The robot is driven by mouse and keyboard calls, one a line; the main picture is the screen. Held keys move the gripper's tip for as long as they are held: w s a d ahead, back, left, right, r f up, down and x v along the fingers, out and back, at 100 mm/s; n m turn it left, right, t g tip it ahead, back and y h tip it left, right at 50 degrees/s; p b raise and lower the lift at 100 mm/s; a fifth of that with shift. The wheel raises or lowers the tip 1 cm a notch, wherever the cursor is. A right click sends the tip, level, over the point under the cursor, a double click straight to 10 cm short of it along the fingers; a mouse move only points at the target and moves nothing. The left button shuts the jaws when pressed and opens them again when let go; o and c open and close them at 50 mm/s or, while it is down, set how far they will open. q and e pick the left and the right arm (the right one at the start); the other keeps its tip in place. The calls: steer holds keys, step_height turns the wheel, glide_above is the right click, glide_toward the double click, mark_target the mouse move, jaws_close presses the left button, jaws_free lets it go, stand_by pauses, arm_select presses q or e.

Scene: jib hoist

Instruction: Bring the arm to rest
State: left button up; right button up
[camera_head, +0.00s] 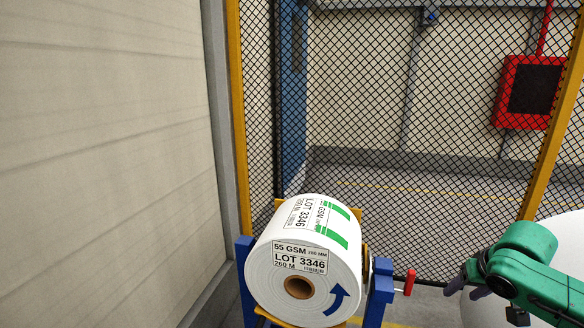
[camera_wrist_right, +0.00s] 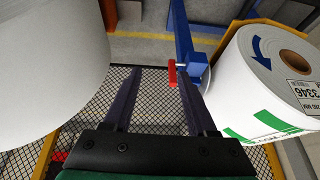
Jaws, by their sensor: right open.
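My right arm comes in from the right in the head view, green with a dark gripper (camera_head: 467,289) at its end. In the right wrist view the two dark fingers of this gripper (camera_wrist_right: 160,78) stand apart with nothing between them. A red handle (camera_head: 409,282) on the blue stand (camera_head: 379,292) is left of the gripper, apart from it. The handle also shows beyond the fingertips in the right wrist view (camera_wrist_right: 172,73). My left gripper is in neither view.
A white roll (camera_head: 278,268) labelled LOT 3346 lies on the blue stand. A large white rounded body (camera_head: 565,240) is behind my right arm. Black mesh fencing (camera_head: 380,110) with yellow posts stands behind, a pale panelled wall (camera_head: 100,150) at left, a red box (camera_head: 530,92) beyond.

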steer(key=w+d+f+t+p, duration=0.2)
steer(key=w+d+f+p, duration=0.15)
steer(key=w+f, duration=0.45)
steer(key=s+f+n+g+p, duration=0.1)
steer(key=s+f, duration=0.4)
steer(key=f, duration=0.3)
steer(key=s+f+p, duration=0.1)
steer(key=s+f, duration=0.3)
steer(key=f, duration=0.4)
steer(key=s+f+n+g+p, duration=0.1)
steer(key=s+f+p, duration=0.1)
steer(key=s+f, duration=0.45)
arm_select(q)
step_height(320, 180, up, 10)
steer(key=p, duration=0.2)
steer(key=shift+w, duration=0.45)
arm_select(e)
steer(key=s+a+f+n+g, duration=0.1)
steer(key=s+a+f, duration=0.4)
steer(key=s, duration=0.4)
steer(key=s+a+f+n+g, duration=0.1)
steer(key=s+a+f, duration=0.4)
steer(key=s+a, duration=0.2)
steer(key=s+a+f+n+g+y, duration=0.1)
steer(key=s+a+f, duration=0.4)
steer(key=s, duration=0.6)
steer(key=shift+s+a+f+n+g, duration=0.4)
steer(key=shift+a+n+g, duration=0.15)
steer(key=shift+a, duration=0.25)
